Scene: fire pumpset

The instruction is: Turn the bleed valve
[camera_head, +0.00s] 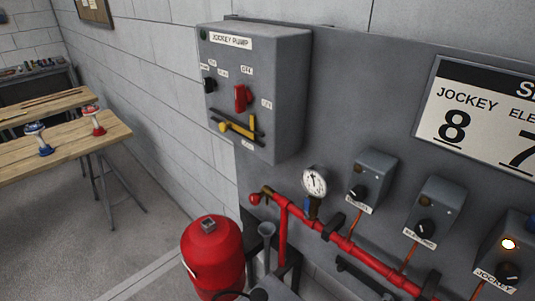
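A red pipe (345,243) runs along the grey panel and slopes down to the right. At its left end is a brass fitting (267,190) with a round red knob (255,198). A blue lever (307,207) sits under a round white pressure gauge (314,181) on the same pipe. No label shows which of these is the bleed valve. Neither of my grippers is in view.
A grey jockey pump box (285,75) with a red switch and yellow lever hangs above the pipe. Switch boxes (372,178) line the panel. A red tank (212,255) stands below left. Wooden tables (70,150) are at the left, with open floor between.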

